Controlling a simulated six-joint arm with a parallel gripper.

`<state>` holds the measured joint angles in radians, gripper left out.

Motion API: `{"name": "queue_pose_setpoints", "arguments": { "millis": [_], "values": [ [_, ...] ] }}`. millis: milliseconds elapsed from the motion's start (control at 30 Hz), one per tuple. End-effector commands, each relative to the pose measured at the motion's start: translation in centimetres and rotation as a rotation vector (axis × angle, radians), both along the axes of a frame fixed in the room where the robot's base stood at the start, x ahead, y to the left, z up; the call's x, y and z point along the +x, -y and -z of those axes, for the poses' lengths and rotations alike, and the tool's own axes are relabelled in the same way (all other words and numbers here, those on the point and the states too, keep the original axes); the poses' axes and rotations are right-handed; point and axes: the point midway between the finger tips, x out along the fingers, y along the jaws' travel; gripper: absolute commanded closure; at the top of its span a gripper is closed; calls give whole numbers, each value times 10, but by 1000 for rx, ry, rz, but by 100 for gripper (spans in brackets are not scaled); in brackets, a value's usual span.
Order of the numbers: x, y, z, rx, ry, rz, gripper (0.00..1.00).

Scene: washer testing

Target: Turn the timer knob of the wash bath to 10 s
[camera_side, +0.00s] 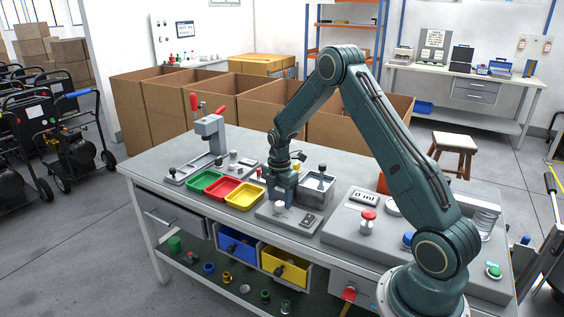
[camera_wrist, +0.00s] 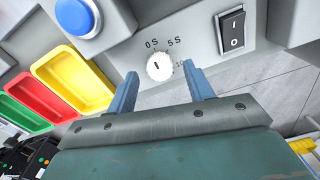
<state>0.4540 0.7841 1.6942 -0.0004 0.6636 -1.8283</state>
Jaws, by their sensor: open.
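The timer knob (camera_wrist: 159,66) is a small round white dial with a short dark mark on a grey panel (camera_wrist: 195,45). Labels 0 S and 5 S stand beside it, and a third label starting with 10 is partly hidden by a finger. I cannot tell which label the mark points to. My gripper (camera_wrist: 162,74) is open, with one blue finger to each side of the knob in the wrist view; no contact is visible. In the side view my gripper (camera_side: 284,188) is low over the panel (camera_side: 268,212), by the knob (camera_side: 279,207).
A black rocker switch (camera_wrist: 233,32) is right of the knob, and a blue button (camera_wrist: 76,16) is upper left. Green, red and yellow trays (camera_side: 244,205) lie left of my gripper. A grey box with a black-knobbed lever (camera_side: 320,190) stands close on the right.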

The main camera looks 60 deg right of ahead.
Motion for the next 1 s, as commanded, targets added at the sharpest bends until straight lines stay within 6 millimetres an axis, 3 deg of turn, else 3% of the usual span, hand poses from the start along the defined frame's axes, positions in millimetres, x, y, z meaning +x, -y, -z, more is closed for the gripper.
{"name": "queue_pose_setpoints", "arguments": {
  "millis": [200, 467, 500, 733, 1000],
  "values": [
    [0, 0, 12, 0, 0, 0, 48],
    [0, 0, 13, 0, 0, 0, 48],
    [0, 0, 13, 0, 0, 0, 50],
    [0, 0, 12, 0, 0, 0, 93],
    [0, 0, 12, 0, 0, 16, 92]
  ]
}}
